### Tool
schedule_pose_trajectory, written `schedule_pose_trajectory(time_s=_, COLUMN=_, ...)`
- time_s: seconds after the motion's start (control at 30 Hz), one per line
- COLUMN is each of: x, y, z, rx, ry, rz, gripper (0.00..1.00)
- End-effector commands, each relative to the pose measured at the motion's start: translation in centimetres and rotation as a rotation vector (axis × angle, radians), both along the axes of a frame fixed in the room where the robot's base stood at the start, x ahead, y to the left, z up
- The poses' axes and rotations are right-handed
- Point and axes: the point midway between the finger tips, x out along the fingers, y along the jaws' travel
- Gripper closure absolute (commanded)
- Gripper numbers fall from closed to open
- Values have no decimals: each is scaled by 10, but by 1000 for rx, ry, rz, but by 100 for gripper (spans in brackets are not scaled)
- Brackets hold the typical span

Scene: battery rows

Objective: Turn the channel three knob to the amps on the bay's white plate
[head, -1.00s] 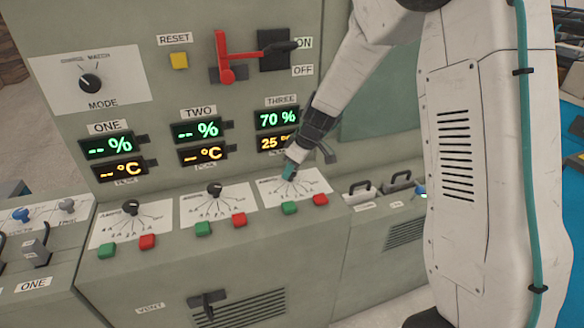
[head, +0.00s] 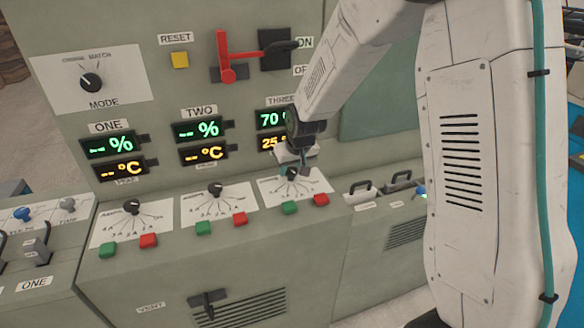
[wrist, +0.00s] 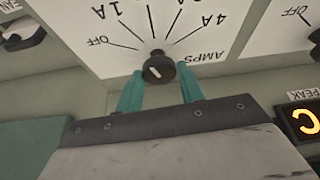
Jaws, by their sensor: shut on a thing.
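The black channel three knob (wrist: 159,68) sits on a white dial card in the wrist view, marked OFF, 1A, 4A and AMPS. Its short white mark faces me, but I cannot tell which amp line it points to. My gripper (wrist: 161,88) has its teal fingers on either side of the knob, shut on it. In the head view the knob (head: 291,173) is partly hidden by my gripper (head: 287,172), under the display marked THREE. That display (head: 271,119) is partly covered by my wrist. I cannot make out amps on a bay plate.
A green button (head: 289,208) and a red button (head: 321,200) sit just in front of the knob. Channel two's knob (head: 215,189) and channel one's knob (head: 131,207) are to the left.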

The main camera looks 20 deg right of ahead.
Motion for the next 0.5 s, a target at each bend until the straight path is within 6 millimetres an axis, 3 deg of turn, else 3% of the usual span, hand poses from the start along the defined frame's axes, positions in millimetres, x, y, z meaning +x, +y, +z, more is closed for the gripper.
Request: schedule_pose_trajectory(time_s=0.5, x=0, y=3, z=0, rx=-3, ry=2, rz=-436, gripper=85)
